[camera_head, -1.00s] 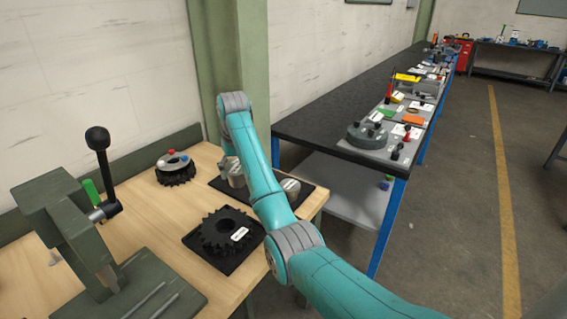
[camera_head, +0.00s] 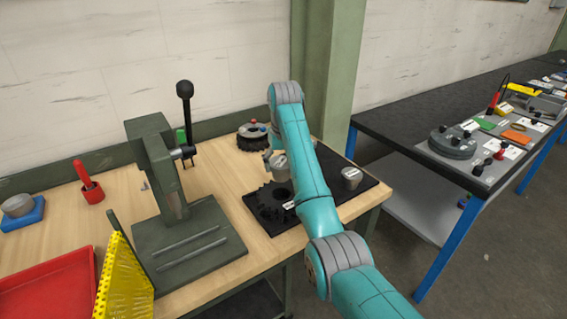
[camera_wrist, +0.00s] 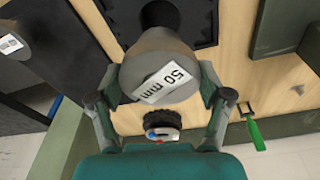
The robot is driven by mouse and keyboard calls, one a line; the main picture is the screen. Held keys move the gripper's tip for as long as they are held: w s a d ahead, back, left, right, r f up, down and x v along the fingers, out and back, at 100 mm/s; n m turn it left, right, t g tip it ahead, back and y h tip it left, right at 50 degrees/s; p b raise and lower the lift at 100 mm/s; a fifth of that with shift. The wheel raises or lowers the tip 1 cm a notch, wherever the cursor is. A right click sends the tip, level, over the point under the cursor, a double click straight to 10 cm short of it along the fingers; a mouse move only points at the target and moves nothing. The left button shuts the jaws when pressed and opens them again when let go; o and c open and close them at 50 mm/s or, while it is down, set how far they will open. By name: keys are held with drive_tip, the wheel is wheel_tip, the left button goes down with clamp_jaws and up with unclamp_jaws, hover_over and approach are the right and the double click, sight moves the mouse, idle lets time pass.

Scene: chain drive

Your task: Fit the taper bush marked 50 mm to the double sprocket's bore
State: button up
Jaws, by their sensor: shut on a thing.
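The taper bush marked 50 mm (camera_wrist: 158,65) is a grey cone-shaped piece with a white label facing the wrist camera. My gripper (camera_wrist: 160,88) is shut on it, one finger on each side. In the head view the bush (camera_head: 277,167) is held above the bench, by the back of the double sprocket; the exact gap cannot be told. The double sprocket (camera_head: 265,207) is black and toothed, lies flat on a black plate, and carries a white label. My arm hides part of its right side.
Another grey bush (camera_head: 351,178) stands on a black mat (camera_head: 367,196) to the right. A green press (camera_head: 165,175) with a lever stands left. A red tray (camera_head: 45,290) is at front left.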

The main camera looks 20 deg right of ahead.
sight(282, 173)
drive_tip(key=shift+f, duration=0.15)
drive_tip(key=shift+f, duration=2.75)
drive_tip(key=shift+f, duration=2.4)
drive_tip(key=o, duration=1.6)
drive_tip(key=shift+o, duration=0.2)
drive_tip(key=shift+f, duration=0.1)
drive_tip(key=shift+s+r, duration=0.2)
drive_tip(key=shift+r, duration=1.05)
drive_tip(key=shift+s+r, duration=0.15)
drive_tip(key=shift+r, duration=1.15)
drive_tip(key=shift+s+r, duration=0.2)
drive_tip(key=shift+r, duration=1.05)
